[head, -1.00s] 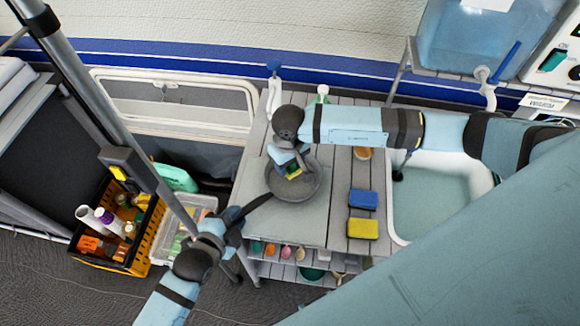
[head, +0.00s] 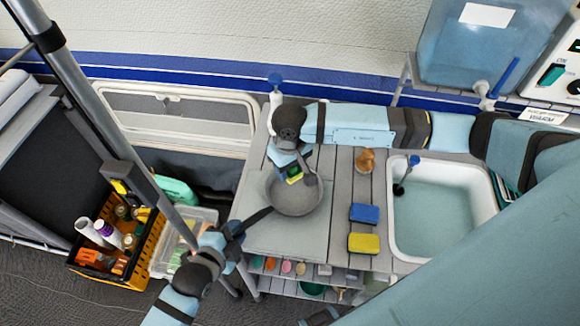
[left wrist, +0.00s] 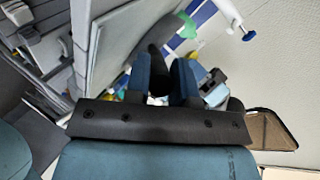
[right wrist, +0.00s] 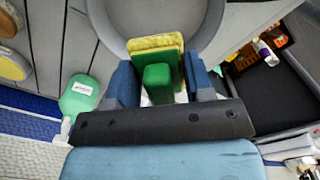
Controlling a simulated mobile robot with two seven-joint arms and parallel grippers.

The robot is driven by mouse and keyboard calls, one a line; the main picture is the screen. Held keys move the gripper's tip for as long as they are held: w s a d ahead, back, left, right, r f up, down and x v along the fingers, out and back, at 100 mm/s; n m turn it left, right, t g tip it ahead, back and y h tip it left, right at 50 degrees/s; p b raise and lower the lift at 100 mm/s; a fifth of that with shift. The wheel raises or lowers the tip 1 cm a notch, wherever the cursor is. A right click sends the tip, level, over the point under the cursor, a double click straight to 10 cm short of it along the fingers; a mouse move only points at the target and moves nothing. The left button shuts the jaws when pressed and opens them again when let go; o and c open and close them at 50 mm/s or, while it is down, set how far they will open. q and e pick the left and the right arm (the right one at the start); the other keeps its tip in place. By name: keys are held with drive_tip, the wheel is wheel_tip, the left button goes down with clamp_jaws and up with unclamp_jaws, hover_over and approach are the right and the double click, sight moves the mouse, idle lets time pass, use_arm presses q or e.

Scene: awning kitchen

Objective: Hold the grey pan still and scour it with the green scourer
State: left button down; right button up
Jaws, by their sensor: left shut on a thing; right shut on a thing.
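The grey pan (head: 297,203) lies on the grey work surface, its dark handle (head: 252,220) pointing down and left. My left gripper (head: 238,229) is shut on the handle; the left wrist view shows the dark handle (left wrist: 157,62) between its fingers. My right gripper (head: 298,172) is over the pan's upper part, shut on the green scourer (head: 294,174). In the right wrist view the scourer (right wrist: 158,80) has a green grip between the fingers and a yellow-edged pad over the pan (right wrist: 208,25). Whether the pad touches the pan is hard to tell.
A blue sponge (head: 365,213) and a yellow sponge (head: 364,243) lie right of the pan, before the water-filled sink (head: 440,215). A wooden brush-like item (head: 365,161) is behind them. A yellow crate (head: 148,232) of bottles stands on the floor at left.

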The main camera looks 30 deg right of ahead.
drive_tip(key=shift+r, duration=2.8)
use_arm(q)
drive_tip(key=c, duration=0.9)
unclamp_jaws()
drive_tip(key=shift+a, duration=0.1)
drive_tip(key=v, duration=1.2)
